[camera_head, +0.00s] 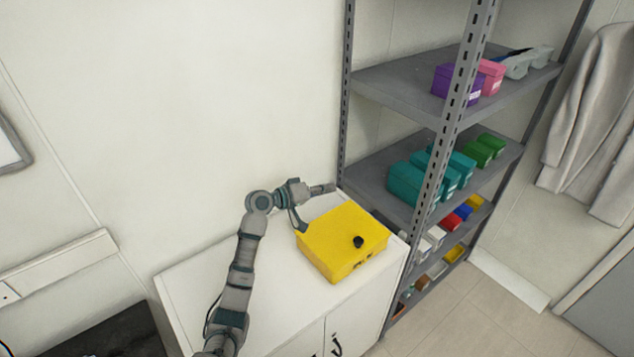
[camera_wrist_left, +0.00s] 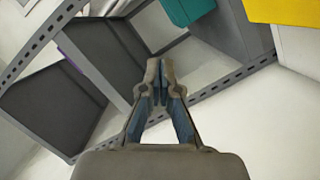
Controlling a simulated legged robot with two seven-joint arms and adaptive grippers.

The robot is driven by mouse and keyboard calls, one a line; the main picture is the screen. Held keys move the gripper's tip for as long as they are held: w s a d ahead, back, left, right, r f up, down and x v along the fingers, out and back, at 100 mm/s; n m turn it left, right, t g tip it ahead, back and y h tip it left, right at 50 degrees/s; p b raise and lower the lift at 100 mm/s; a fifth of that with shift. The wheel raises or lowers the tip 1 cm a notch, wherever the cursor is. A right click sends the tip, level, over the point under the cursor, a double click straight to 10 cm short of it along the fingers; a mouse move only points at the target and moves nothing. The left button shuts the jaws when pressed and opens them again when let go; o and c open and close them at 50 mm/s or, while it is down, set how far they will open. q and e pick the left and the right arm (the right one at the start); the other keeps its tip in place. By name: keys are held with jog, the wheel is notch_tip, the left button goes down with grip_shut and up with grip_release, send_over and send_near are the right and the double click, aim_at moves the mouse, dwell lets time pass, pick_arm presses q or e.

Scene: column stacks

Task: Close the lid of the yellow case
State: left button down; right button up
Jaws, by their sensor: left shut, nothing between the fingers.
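The yellow case (camera_head: 335,236) sits on top of a white cabinet (camera_head: 205,272). Its lid looks down, with a flat top face and no visible gap. A round black part (camera_head: 358,242) shows near its front edge. My left gripper (camera_head: 330,188) is just beyond the back edge of the case, pointing right toward the shelf, and looks apart from the lid. In the left wrist view, my left gripper (camera_wrist_left: 160,82) is shut with nothing between its fingertips. A corner of the yellow case (camera_wrist_left: 283,10) shows at the top right there. My right gripper is not in view.
A grey metal shelf rack (camera_head: 385,85) stands right beside the cabinet, holding several coloured boxes such as teal bins (camera_head: 412,183) and a purple box (camera_head: 456,84). A coat (camera_head: 595,130) hangs at the far right. Bare cabinet top lies left of the case.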

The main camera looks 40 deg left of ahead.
pick_arm(q)
jog(key=d+f+m+y, duration=0.1)
jog(key=d+f+m, duration=0.1)
jog(key=d, duration=0.2)
jog(key=m+y, duration=0.1)
jog(key=m, duration=0.4)
send_over(362, 239)
jog(key=s+a, duration=0.3)
jog(key=f, duration=0.6)
jog(key=shift+w+d, duration=0.1)
jog(key=shift+d, duration=0.15)
jog(key=f, duration=0.1)
jog(key=f+m+y, duration=0.1)
jog(key=shift+s+d+f, duration=0.1)
jog(key=shift+s+f, duration=0.1)
jog(key=shift+f, duration=0.15)
jog(key=shift+d+f, duration=0.2)
jog(key=shift+f, duration=0.1)
jog(key=shift+d+f, duration=0.2)
jog(key=shift+d, duration=0.05)
jog(key=shift+s+d+f+m, duration=0.1)
jog(key=shift+d+f+m, duration=0.2)
jog(key=shift+d+m, duration=0.2)
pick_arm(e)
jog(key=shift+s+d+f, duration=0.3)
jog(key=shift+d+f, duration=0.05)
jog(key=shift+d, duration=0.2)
pick_arm(q)
jog(key=shift+a+f, duration=0.2)
jog(key=shift+a, duration=0.1)
